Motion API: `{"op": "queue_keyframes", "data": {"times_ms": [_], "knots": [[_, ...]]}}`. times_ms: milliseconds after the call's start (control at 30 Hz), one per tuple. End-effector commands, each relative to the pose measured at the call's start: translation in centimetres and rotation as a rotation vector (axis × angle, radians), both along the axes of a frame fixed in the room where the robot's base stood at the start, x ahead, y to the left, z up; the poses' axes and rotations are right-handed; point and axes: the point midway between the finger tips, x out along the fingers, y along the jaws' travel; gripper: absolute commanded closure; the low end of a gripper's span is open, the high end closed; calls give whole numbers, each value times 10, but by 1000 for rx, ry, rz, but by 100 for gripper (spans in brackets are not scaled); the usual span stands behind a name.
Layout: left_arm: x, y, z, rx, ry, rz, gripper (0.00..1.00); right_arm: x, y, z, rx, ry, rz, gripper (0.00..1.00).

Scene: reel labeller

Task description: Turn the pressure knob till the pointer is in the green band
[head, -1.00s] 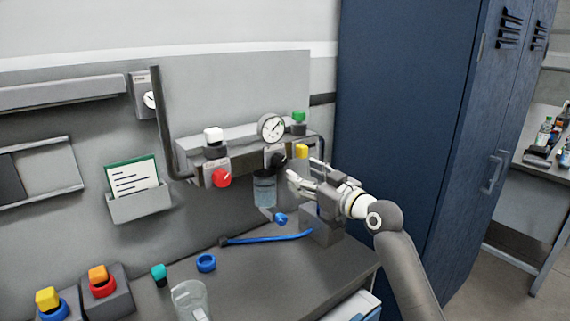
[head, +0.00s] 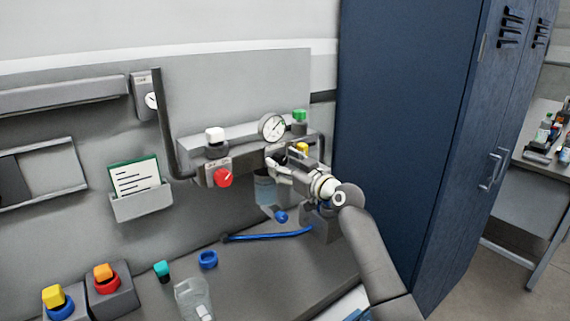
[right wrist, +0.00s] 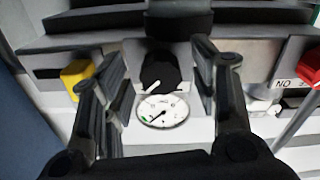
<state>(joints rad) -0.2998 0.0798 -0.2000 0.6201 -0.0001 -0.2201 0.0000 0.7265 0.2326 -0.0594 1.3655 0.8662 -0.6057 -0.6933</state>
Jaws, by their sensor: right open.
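The round white pressure gauge (head: 272,128) sits on top of the grey wall unit; it also shows in the right wrist view (right wrist: 168,104). A small green mark shows near the dial's edge there. The thin pointer runs toward that side, but I cannot tell if it is within the green. The black knob (right wrist: 160,68) is below the gauge and has a white mark. My right gripper (head: 275,168) is at the unit's front, open, with its fingers on either side of the knob in the wrist view. I cannot tell whether they touch it. My left gripper is not in view.
A red knob (head: 223,177) is left of the gripper, and a yellow part (head: 301,147) is close on its right. A clear bowl (head: 265,190) hangs below. A blue cabinet (head: 400,140) stands right.

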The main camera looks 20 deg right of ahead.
Motion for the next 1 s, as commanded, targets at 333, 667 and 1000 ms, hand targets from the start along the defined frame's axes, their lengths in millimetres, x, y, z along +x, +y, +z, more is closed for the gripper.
{"op": "queue_keyframes", "data": {"times_ms": [333,667,1000], "knots": [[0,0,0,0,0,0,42,0,0,0,0,0,0,80],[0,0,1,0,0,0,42,0,0,0,24,10,0,91],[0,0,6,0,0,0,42,-1,0,0,209,78,0,91]]}}
